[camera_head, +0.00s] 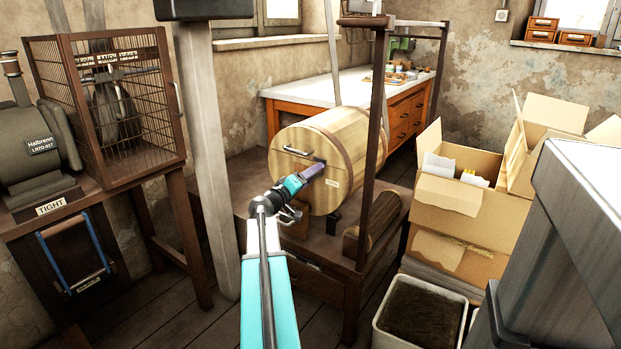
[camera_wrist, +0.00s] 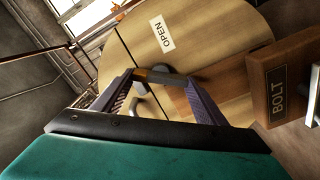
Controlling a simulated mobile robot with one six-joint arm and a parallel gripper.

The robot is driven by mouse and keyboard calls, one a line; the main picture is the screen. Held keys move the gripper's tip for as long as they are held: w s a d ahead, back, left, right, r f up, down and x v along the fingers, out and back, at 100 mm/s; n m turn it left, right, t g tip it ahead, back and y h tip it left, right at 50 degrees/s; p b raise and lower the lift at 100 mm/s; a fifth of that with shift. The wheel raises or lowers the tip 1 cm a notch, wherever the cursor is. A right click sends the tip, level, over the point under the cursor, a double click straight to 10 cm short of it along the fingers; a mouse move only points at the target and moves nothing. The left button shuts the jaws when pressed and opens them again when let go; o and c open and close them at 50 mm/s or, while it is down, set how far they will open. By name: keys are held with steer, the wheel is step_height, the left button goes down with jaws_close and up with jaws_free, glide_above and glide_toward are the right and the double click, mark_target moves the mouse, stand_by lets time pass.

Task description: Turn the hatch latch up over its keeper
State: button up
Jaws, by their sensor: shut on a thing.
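A wooden drum (camera_head: 335,140) lies on its side on a low stand, its round end toward me. The hatch latch (camera_wrist: 165,76) is a dark bar with a brown end, and it spans between my fingertips in the wrist view. My gripper (camera_head: 318,167) is at the drum's round end, its purple fingers shut on the latch; it also shows in the wrist view (camera_wrist: 159,79). A grey metal fitting (camera_wrist: 146,100) sits just below the bar, partly hidden by my gripper. I cannot tell whether it is the keeper. An "OPEN" label (camera_wrist: 162,33) is on the wood above.
A wooden block marked "BOLT" (camera_wrist: 283,85) stands right of my fingers. A dark post (camera_head: 373,130) rises right of the drum. A grey post (camera_head: 203,150) and mesh cage (camera_head: 122,100) are left. Cardboard boxes (camera_head: 480,190) and a soil-filled bin (camera_head: 378,325) stand right.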

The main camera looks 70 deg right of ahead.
steer(key=shift+f+n+p, duration=0.1)
steer(key=shift+n+p, duration=0.95)
steer(key=shift+n, duration=2.45)
steer(key=o, duration=1.1)
steer(key=shift+c, duration=0.2)
steer(key=shift+w+a, duration=0.1)
steer(key=p+v, duration=0.1)
steer(key=v, duration=1.2)
steer(key=shift+a+p, duration=0.25)
steer(key=shift+p, duration=0.1)
